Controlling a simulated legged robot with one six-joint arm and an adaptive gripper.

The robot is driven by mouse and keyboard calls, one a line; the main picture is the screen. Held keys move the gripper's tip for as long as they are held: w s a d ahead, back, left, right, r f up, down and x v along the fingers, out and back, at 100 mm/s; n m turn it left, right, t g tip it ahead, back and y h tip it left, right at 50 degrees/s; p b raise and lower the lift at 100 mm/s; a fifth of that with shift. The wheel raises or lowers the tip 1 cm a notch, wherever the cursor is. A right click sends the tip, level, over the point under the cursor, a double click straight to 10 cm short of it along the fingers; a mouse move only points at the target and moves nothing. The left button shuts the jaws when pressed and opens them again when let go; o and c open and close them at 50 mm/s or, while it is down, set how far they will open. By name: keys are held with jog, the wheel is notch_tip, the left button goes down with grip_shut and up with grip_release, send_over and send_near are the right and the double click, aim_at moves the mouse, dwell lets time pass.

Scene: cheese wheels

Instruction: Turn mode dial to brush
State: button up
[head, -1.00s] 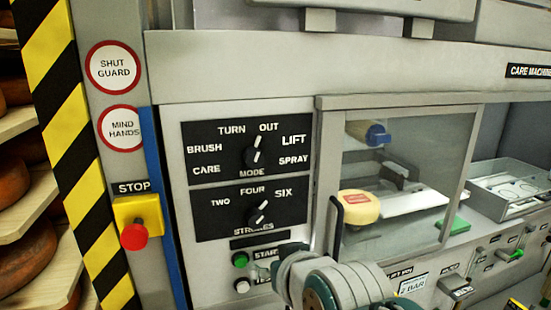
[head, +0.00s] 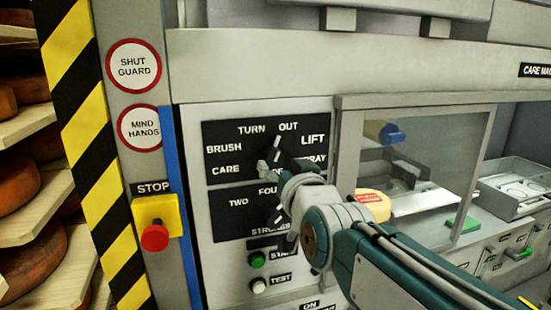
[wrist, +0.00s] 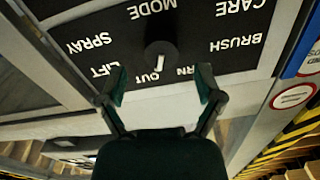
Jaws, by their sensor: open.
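The mode dial (head: 278,147) is a dark round knob with a white pointer line on a black panel (head: 222,170). Its pointer aims up toward OUT. My gripper (head: 267,172) is just below the dial in the head view, covering parts of the MODE and SPRAY labels. In the wrist view the panel appears upside down. There the dial (wrist: 160,55) lies ahead of and between the two spread fingers of my open gripper (wrist: 162,86). No finger visibly touches it.
The strokes dial (head: 275,214) is below, partly beside my arm. A green start button (head: 257,259), a white test button (head: 257,285) and a red stop button (head: 155,238) are nearby. A clear guard window (head: 420,170) is to the right.

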aim_at(276, 160)
jog(key=x, duration=0.4)
jog(key=shift+a, duration=0.2)
jog(key=shift+w, duration=0.4)
jog(key=c, duration=1.1)
